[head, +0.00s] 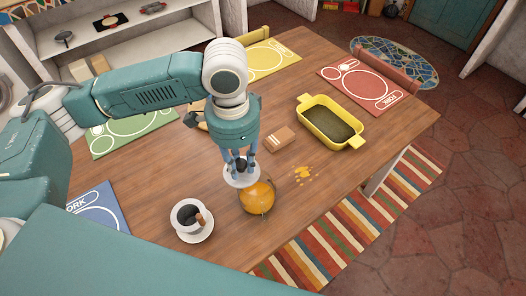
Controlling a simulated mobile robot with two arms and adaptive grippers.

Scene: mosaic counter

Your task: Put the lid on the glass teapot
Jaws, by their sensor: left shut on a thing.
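The glass teapot (256,199) stands on the wooden table and looks orange, as if filled with an amber liquid. My left gripper (240,164) points down just above and behind it, shut on the pale round lid (239,178) by its dark knob. In the picture the lid overlaps the teapot's upper left edge. I cannot tell whether it touches the teapot. The lid and gripper hide part of the teapot's top. My right gripper is not in view.
A white cup on a saucer (207,229) stands to the left of the teapot. A brown box (280,139) and a yellow baking dish (347,138) are farther back. Yellow spots (304,172) lie right of the teapot. Placemats line the table edges (372,89).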

